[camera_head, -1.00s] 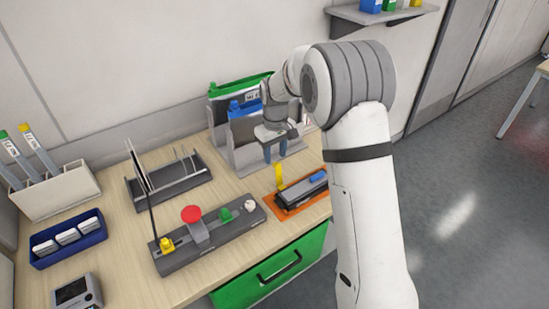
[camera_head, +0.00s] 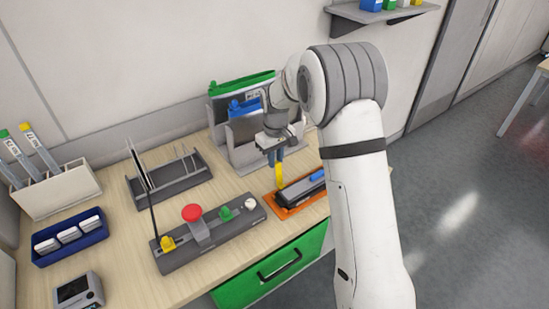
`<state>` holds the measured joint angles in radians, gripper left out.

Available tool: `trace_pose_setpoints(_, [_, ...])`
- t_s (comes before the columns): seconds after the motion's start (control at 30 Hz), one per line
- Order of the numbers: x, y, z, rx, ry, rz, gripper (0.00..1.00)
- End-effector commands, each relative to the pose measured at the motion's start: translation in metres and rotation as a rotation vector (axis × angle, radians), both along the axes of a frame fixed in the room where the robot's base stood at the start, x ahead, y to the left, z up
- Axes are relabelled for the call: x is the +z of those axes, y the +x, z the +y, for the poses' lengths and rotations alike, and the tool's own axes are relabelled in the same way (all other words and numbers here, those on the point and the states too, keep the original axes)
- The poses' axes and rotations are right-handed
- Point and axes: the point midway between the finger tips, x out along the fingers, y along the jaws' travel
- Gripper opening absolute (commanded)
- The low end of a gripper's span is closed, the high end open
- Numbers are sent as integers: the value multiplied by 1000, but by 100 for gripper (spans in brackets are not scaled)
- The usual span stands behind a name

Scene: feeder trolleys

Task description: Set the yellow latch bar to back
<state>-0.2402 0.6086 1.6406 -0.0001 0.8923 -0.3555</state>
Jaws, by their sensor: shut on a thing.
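The yellow latch bar (camera_head: 282,175) stands up at the left end of a black device (camera_head: 304,187) on an orange base, at the front right of the table. It leans slightly, with its top toward the back left. My gripper (camera_head: 275,159) is shut on the upper end of the bar, its fingers pointing down. The fingers hide the bar's top. A blue part (camera_head: 317,176) sits on the right of the black device, and my arm hides the device's right end.
A grey panel (camera_head: 190,257) with a yellow piece, a red button, a green piece and a white knob lies to the left. Folders (camera_head: 245,107) stand in a grey holder close behind my gripper. A grey rack (camera_head: 172,189) stands left of them. A green drawer (camera_head: 240,290) is below.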

Motion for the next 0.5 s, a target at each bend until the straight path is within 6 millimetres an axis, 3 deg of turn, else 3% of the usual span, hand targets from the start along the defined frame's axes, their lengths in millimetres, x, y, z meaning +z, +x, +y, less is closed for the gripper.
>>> trace_pose_setpoints(0.5, [2, -7, -5, -1, 0, 0, 0])
